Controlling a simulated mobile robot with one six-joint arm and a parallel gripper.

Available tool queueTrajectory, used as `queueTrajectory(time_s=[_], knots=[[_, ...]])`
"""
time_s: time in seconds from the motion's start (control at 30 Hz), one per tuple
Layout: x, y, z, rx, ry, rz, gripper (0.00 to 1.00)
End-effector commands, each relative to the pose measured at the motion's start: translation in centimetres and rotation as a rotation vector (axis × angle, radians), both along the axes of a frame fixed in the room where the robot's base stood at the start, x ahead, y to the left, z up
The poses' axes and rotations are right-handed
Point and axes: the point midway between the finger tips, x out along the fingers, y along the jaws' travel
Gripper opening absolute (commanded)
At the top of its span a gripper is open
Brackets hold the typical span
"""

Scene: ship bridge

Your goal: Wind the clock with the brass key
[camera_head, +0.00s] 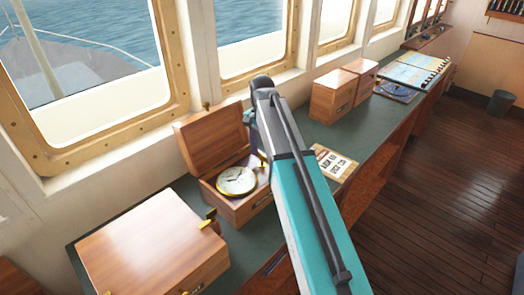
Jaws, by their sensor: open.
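The clock (236,181) is a round brass-rimmed dial, face up in an open wooden box (240,209) on the green counter. The box's lid (212,138) stands raised at the back. My teal and grey arm reaches up from the bottom right and bends down beside the box. My gripper (257,160) shows only as a dark sliver by the right side of the clock; the arm hides most of it. It is open. I cannot make out the brass key, and nothing shows held.
A closed wooden box (152,245) with brass fittings stands at the front left. A card (333,163) lies right of my arm. Two wooden boxes (334,95) and a spiral-bound chart book (416,70) are further back.

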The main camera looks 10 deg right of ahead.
Motion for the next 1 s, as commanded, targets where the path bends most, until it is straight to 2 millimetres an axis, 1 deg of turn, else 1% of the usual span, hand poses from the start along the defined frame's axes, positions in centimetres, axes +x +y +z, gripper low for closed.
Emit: queueTrajectory(time_s=[0.3, 0.37, 0.5, 0.57, 0.83, 1.0], knots=[[0.01, -0.06, -0.17, 0.000, 0.000, -0.001, 0.48], [0.01, -0.06, -0.16, 0.000, 0.000, -0.001, 0.40], [-0.01, -0.08, -0.15, 0.000, 0.000, -0.001, 0.16], [-0.01, -0.10, -0.15, -0.001, 0.001, -0.001, 0.07], [-0.04, -0.16, -0.15, -0.001, 0.002, 0.012, 0.07], [-0.04, -0.20, -0.16, -0.001, 0.002, 0.057, 0.07]])
